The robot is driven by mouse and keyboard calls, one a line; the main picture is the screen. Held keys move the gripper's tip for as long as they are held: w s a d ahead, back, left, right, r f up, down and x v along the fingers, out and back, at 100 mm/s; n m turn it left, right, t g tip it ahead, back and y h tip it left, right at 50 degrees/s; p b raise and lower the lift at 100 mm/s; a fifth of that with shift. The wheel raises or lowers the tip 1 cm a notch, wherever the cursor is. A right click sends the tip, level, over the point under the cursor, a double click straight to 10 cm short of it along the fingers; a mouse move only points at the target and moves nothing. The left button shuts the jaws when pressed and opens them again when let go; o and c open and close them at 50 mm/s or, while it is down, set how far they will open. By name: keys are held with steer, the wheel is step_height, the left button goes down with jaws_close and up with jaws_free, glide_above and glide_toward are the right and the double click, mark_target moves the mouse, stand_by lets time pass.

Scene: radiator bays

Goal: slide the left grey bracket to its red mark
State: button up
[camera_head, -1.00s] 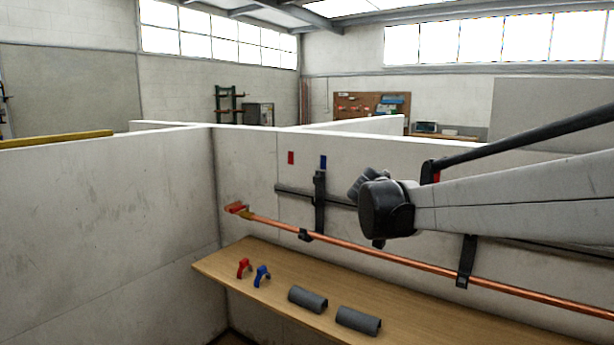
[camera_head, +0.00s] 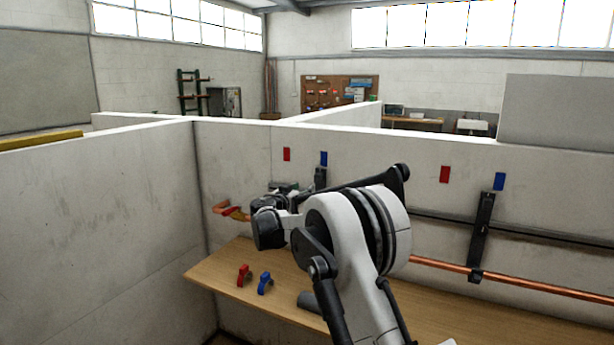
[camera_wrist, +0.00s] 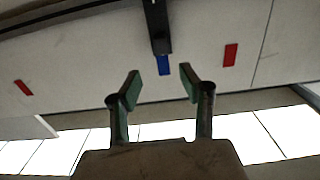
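The left grey bracket (camera_head: 320,179) is a dark upright strip on the wall rail, mostly hidden behind my arm in the head view. In the wrist view, which looks upside down, the bracket (camera_wrist: 157,25) comes in from the top edge, its end at the blue mark (camera_wrist: 163,65). Its red mark (camera_head: 287,154) is left of the blue mark (camera_head: 324,158) in the head view; the red mark (camera_wrist: 231,54) is right of it in the wrist view. My gripper (camera_wrist: 160,82) is open and empty, its fingertips apart from the bracket, on either side of its line.
The right bracket (camera_head: 482,232) sits under another blue mark (camera_head: 499,181), with a red mark (camera_head: 444,174) to its left. A copper pipe (camera_head: 500,280) runs along the wall. The wooden bench (camera_head: 225,276) holds a red clip (camera_head: 244,275), a blue clip (camera_head: 265,283) and a grey piece (camera_head: 309,302).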

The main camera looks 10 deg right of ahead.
mark_target(316, 178)
steer(key=p+x, duration=0.1)
steer(key=x, duration=1.3)
steer(key=shift+a+p, duration=0.1)
steer(key=shift+p, duration=0.3)
jaws_close()
